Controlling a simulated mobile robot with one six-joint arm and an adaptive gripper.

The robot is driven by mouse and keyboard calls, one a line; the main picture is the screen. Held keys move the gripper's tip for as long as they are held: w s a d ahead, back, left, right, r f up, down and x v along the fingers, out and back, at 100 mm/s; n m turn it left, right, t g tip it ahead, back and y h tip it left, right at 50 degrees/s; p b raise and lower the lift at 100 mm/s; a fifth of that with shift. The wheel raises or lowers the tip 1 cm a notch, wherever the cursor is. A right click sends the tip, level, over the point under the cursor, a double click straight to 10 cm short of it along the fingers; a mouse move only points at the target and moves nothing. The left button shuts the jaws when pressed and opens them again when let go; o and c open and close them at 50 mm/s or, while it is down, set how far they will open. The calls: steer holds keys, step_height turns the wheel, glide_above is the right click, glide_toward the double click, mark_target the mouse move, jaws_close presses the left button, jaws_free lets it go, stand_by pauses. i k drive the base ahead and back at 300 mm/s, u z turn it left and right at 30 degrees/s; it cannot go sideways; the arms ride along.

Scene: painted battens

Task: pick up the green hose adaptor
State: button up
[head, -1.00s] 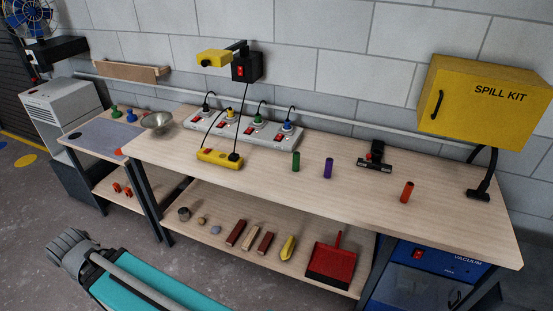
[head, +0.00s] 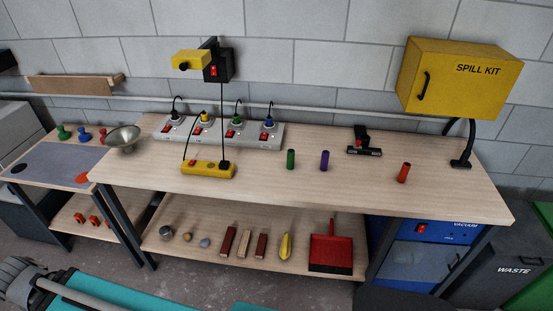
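The green hose adaptor (head: 291,159) is a small dark green cylinder standing upright on the wooden workbench top (head: 260,187), near the middle of the head view. A similar purple cylinder (head: 324,161) stands a little to its right, apart from it. An orange-red cylinder (head: 403,173) stands farther right on the same top. Nothing touches or covers the green one. My gripper is not in view; only teal and grey parts of my own body show at the lower left.
Power strips with plugs (head: 220,136) and a yellow socket block (head: 208,169) lie left of the cylinders. A black tool (head: 364,143) lies behind, to the right. The lower shelf holds several blocks and a red dustpan (head: 332,252). A yellow spill kit box (head: 459,77) hangs at right.

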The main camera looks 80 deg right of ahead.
mark_target(291, 152)
steer(key=i, duration=1.05)
steer(key=z, duration=2.4)
